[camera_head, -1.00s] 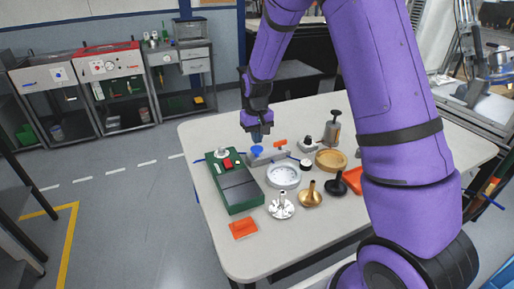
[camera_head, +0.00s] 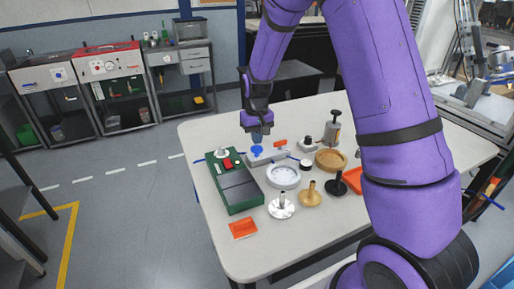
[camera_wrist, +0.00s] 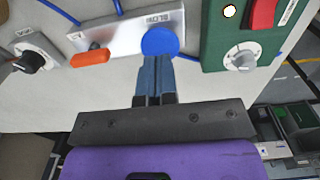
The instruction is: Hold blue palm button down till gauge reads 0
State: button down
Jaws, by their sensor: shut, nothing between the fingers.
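The blue palm button (camera_head: 257,151) sits on a pale metal block near the table's far left edge. It is a large round blue cap in the wrist view (camera_wrist: 160,41). My gripper (camera_head: 257,138) points down just above the button, fingers shut together and empty. In the wrist view the blue fingertips (camera_wrist: 154,62) end at the button's edge; I cannot tell whether they touch it or whether it is pressed down. A round white-faced dial (camera_head: 283,176), seemingly the gauge, lies nearer on the table; its reading is too small to make out.
A green box (camera_head: 236,184) with a red switch stands left of the dial. An orange lever (camera_wrist: 90,57) shares the button's block, and a black knob (camera_wrist: 32,62) is beside it. Several metal stemmed parts and a wooden dish (camera_head: 331,160) stand to the right.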

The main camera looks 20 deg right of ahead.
aim_at(257, 148)
jog(key=shift+f, duration=0.15)
jog(key=shift+f, duration=1.3)
dwell(0.6)
jog(key=shift+r, duration=3.05)
